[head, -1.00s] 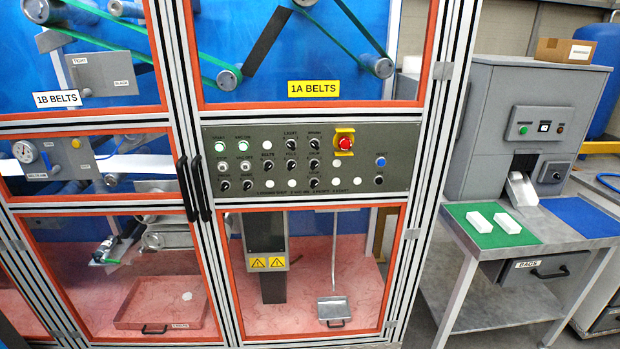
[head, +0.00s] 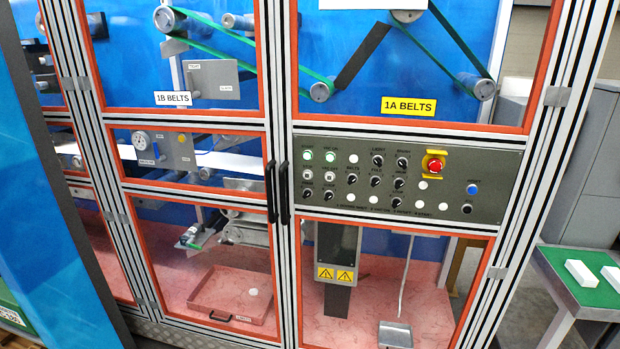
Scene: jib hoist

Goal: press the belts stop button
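The control panel (head: 397,212) is a dark grey plate in the machine's front, below the yellow "1A BELTS" label (head: 409,105). Two green-ringed buttons (head: 307,156) are at its upper left, with two pale buttons (head: 309,175) below them. A red mushroom button (head: 435,166) sits on a yellow plate at the upper right. A blue button (head: 472,189) is at the right end. The small lettering is too blurred to tell surely which button is the belts stop. My gripper is not in view.
Black door handles (head: 277,192) stick out just left of the panel. A "1B BELTS" label (head: 173,98) is on the left window. A grey table with a green mat (head: 597,293) stands at the right. A blue surface (head: 60,200) fills the near left edge.

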